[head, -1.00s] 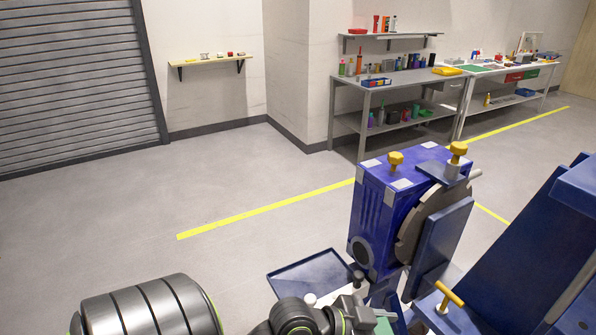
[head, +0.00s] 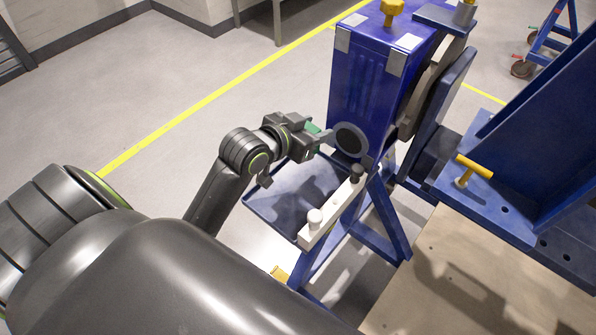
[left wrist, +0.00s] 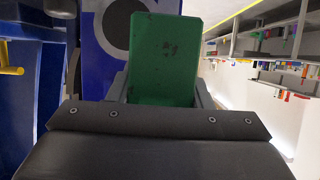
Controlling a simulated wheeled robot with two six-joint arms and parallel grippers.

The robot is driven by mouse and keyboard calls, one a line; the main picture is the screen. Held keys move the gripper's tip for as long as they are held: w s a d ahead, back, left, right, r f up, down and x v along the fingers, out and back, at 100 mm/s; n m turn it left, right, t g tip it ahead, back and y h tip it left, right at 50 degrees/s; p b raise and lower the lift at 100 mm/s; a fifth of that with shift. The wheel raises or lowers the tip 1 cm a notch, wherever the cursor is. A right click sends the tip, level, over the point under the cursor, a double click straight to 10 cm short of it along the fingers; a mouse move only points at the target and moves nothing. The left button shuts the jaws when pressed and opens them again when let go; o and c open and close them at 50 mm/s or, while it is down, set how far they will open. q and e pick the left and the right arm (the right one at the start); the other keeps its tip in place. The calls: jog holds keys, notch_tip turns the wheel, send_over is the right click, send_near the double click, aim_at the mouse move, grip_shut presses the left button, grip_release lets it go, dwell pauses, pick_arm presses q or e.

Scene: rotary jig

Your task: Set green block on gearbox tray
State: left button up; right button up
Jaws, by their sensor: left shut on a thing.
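The green block (head: 313,127) is between the fingers of my left gripper (head: 322,138), which is shut on it. In the left wrist view the green block (left wrist: 165,55) stands out beyond the palm, with a finger of the left gripper (left wrist: 161,92) on each side. The gearbox tray (head: 262,202) is a shallow dark blue tray beside the blue gearbox (head: 362,85). The gripper and block are above the tray's far side, close to the gearbox's round grey boss (head: 349,139). The exact height over the tray is hard to tell. My right gripper is not in view.
A white bar (head: 333,211) with a white knob and a black knob runs along the tray's right side. The blue jig plate (head: 500,165) with a yellow T-handle (head: 474,168) stands to the right. A beige table top (head: 470,280) lies in front.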

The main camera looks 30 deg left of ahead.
pick_arm(q)
jog(key=w, duration=0.1)
jog(key=b, duration=0.1)
send_over(311, 168)
jog(key=shift+n+y, duration=0.3)
jog(key=shift+y, duration=0.1)
notch_tip(311, 168, down, 7)
jog(key=shift+r, duration=0.2)
notch_tip(311, 168, down, 3)
jog(key=shift+f+b, duration=0.15)
jog(key=shift+b, duration=0.25)
jog(key=shift+f, duration=0.35)
jog(key=o, duration=0.9)
jog(key=shift+o, duration=1.6)
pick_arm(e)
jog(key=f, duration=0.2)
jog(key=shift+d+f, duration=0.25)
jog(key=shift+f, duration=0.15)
